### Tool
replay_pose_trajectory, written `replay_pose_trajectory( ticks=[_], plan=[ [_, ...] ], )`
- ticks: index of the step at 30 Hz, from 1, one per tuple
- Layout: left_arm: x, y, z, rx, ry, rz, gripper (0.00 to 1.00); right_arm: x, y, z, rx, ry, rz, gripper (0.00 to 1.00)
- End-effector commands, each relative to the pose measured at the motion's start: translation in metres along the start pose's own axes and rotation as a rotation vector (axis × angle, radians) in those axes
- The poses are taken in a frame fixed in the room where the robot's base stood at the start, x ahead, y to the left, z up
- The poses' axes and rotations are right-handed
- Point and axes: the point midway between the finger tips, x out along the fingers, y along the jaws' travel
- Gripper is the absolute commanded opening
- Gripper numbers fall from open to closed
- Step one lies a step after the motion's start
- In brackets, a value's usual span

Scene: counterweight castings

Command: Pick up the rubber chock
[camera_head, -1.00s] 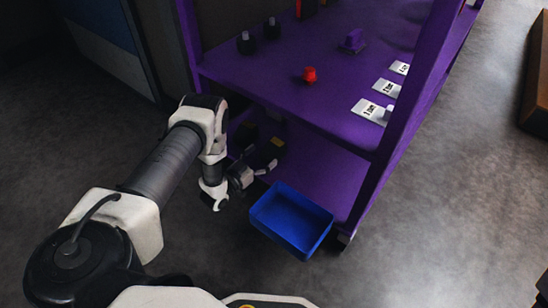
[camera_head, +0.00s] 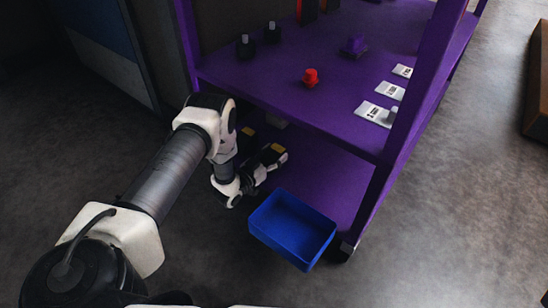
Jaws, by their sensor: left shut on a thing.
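A rubber chock, dark with a yellow patch (camera_head: 277,148), is at the lower shelf of the purple rack. My left gripper (camera_head: 275,158) reaches in from the left over the front of that shelf and is shut on this chock. The fingers and wrist hide part of the chock, and I cannot tell whether it is lifted clear of the shelf. A second dark piece with a yellow patch (camera_head: 248,131) lies farther back to the left, partly behind my arm. My right gripper is not in view.
A blue bin (camera_head: 292,228) stands in front of the lower shelf (camera_head: 325,185), close to my gripper. The upper purple shelf (camera_head: 290,95) overhangs it, with a red knob-like piece (camera_head: 310,77), a purple piece (camera_head: 355,46) and white labels.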

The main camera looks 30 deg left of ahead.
Motion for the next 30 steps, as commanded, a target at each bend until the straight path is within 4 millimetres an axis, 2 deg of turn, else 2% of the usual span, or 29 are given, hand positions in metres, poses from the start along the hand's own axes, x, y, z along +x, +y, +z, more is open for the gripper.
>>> replay_pose_trajectory(
  ticks=[5, 10, 14, 24, 30],
  plan=[
    [0.0, 0.0, -0.005, 0.0, 0.0, 0.0, 0.14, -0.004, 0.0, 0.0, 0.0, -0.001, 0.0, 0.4],
    [-0.001, 0.0, -0.022, 0.0, -0.001, 0.0, 0.14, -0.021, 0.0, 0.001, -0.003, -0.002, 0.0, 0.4],
    [-0.029, 0.0, -0.02, -0.002, -0.005, -0.002, 0.14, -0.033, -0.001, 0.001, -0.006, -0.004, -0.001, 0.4],
    [-0.133, 0.0, -0.02, -0.001, -0.006, -0.001, 0.14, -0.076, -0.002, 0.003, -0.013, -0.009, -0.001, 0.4],
    [-0.171, 0.0, -0.017, -0.001, -0.002, 0.0, 0.14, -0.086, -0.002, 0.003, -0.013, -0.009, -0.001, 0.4]
  ],
)
